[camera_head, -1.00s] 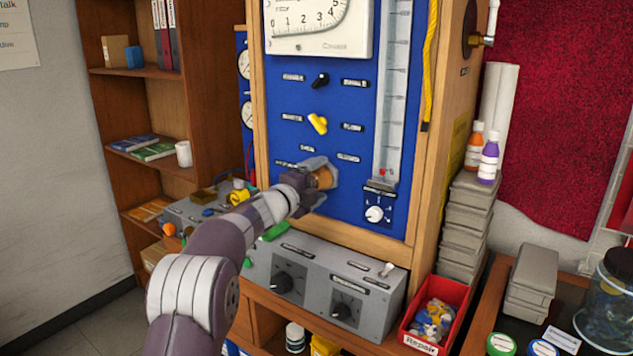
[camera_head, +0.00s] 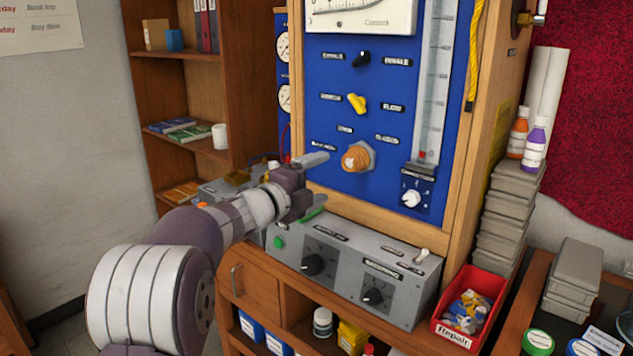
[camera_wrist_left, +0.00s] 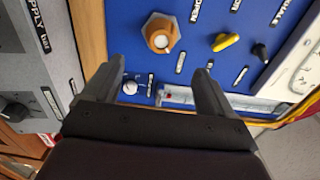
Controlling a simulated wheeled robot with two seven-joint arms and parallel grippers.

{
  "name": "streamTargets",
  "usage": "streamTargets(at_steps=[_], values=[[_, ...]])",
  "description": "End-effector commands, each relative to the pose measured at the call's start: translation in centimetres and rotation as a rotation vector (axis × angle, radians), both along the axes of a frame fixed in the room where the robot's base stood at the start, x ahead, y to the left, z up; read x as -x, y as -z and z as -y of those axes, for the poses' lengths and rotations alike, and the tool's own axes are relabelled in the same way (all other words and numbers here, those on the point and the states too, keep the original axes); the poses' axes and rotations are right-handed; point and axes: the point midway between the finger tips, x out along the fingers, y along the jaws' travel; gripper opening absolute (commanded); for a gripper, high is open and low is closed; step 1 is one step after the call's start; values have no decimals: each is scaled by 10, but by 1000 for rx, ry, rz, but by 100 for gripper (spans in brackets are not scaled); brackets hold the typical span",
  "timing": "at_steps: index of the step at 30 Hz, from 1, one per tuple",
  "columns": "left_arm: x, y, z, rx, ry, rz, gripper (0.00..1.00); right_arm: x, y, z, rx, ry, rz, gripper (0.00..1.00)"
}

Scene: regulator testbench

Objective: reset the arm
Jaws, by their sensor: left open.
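My left gripper (camera_head: 316,184) is open and empty in the head view, to the left of the orange knob and apart from it. In the left wrist view its two fingers (camera_wrist_left: 152,88) stand spread in front of the blue panel. The orange knob (camera_head: 358,157) sits on a hex base on the blue panel (camera_head: 330,120); it also shows in the left wrist view (camera_wrist_left: 160,34). A yellow knob (camera_head: 357,103) and a black knob (camera_head: 361,58) are above it. My right gripper is not in view.
A grey control box (camera_head: 345,268) lies below the panel. A red bin (camera_head: 468,308) with small parts and a stack of grey cases (camera_head: 508,215) stand to the right. A wooden shelf (camera_head: 185,105) with books and a white mug (camera_head: 220,136) is at the left.

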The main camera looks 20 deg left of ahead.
Motion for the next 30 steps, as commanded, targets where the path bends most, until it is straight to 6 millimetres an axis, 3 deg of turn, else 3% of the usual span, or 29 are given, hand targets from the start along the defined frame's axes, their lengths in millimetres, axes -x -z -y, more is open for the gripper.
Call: streamTargets(at_steps=[7,9,11,13,14,16,18,21,24,27,30], values=[[0,0,0,6,0,-2,86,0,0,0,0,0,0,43],[-3,5,-9,53,-49,-41,86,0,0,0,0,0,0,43],[-6,25,-30,165,-164,-127,86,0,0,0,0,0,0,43],[6,68,-59,371,-367,-286,86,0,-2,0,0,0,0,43],[18,88,-68,484,-475,-377,86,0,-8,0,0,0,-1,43],[65,136,-68,739,-730,-609,86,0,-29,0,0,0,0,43],[123,174,-49,925,-952,-820,86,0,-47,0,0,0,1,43],[207,203,-10,1082,-1208,-1076,86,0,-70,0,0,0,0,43],[276,206,28,1141,-1379,-1261,86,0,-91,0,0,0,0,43],[319,193,55,1132,-1432,-1369,86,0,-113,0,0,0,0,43],[322,179,68,1096,-1387,-1381,86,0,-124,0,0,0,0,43]])
